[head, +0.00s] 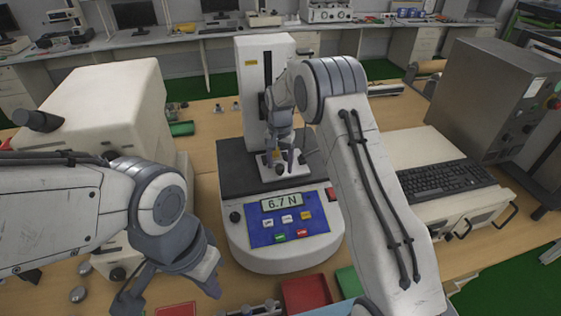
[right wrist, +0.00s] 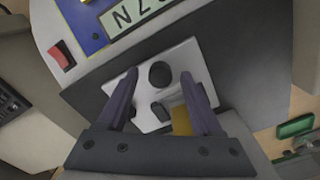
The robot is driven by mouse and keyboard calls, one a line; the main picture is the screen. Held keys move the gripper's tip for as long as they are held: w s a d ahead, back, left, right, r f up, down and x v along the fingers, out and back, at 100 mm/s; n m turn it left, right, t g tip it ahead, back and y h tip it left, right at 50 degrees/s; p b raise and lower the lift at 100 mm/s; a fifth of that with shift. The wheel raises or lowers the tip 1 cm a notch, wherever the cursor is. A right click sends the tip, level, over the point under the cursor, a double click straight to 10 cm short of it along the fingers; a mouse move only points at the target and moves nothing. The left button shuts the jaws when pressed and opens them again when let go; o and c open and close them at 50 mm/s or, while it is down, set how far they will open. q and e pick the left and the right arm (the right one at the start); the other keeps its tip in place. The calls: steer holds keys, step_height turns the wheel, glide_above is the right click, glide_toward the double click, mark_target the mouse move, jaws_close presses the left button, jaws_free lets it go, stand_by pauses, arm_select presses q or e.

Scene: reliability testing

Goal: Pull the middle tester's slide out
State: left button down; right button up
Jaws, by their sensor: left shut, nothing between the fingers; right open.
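The middle tester (head: 265,240) is a white machine with a blue panel, a display reading 6.7 N and a dark bed. A light metal plate, seemingly its slide (head: 282,175), lies on the bed beneath the column. In the right wrist view the slide (right wrist: 187,55) carries a round black knob (right wrist: 160,75). My right gripper (head: 279,160) is open above the slide. In its wrist view the fingers (right wrist: 160,88) stand on either side of the knob; contact cannot be told. My left gripper (head: 165,292) is shut and empty, low at the front left, away from the slide.
A white machine (head: 105,105) stands left of the tester. At the right are a white unit with a black keyboard (head: 445,178) and a grey cabinet (head: 500,95). Red bins (head: 305,293) sit at the table's front. My right arm covers part of the tester's right side.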

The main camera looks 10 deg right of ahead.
steer(key=shift+f, duration=0.15)
jaws_close()
stand_by(1.4)
